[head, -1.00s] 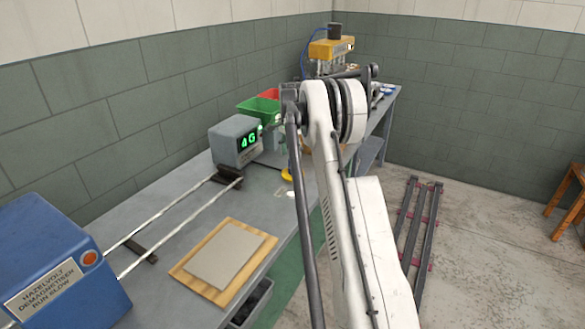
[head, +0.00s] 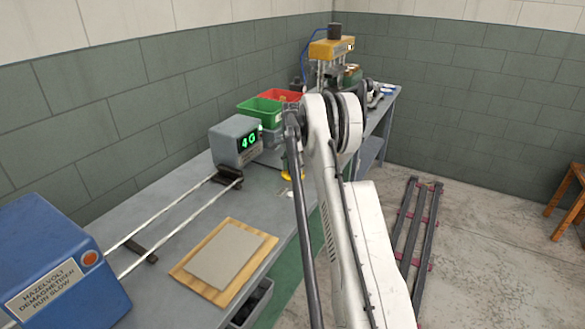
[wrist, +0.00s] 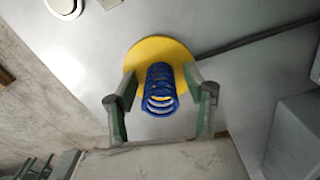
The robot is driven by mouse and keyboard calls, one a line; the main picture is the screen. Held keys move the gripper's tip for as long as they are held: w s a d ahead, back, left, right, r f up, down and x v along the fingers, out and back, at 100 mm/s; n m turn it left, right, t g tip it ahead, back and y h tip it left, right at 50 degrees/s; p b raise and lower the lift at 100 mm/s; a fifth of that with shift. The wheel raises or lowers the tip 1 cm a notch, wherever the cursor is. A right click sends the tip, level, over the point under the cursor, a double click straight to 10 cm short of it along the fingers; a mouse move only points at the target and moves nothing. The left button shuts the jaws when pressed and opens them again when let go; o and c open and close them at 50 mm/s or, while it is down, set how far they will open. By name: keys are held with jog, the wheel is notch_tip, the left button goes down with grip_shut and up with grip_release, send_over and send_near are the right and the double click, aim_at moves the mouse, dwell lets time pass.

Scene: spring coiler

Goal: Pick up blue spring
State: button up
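The blue spring (wrist: 160,92) shows its open coils in the middle of the wrist view, in front of a round yellow disc (wrist: 150,50). My gripper (wrist: 160,73) is open, with one finger on each side of the spring in the picture. Gaps show between the coils and both fingers. How far the fingertips reach along the spring is hard to tell. In the head view, the yellow disc (head: 287,177) shows on the bench beside my arm; the spring cannot be made out there.
A grey box with a green 4G display (head: 238,142) stands left of the disc. Green (head: 260,111) and red (head: 283,96) bins are behind. A wooden board with a grey sheet (head: 222,258) lies nearer.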

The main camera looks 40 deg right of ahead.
grip_shut()
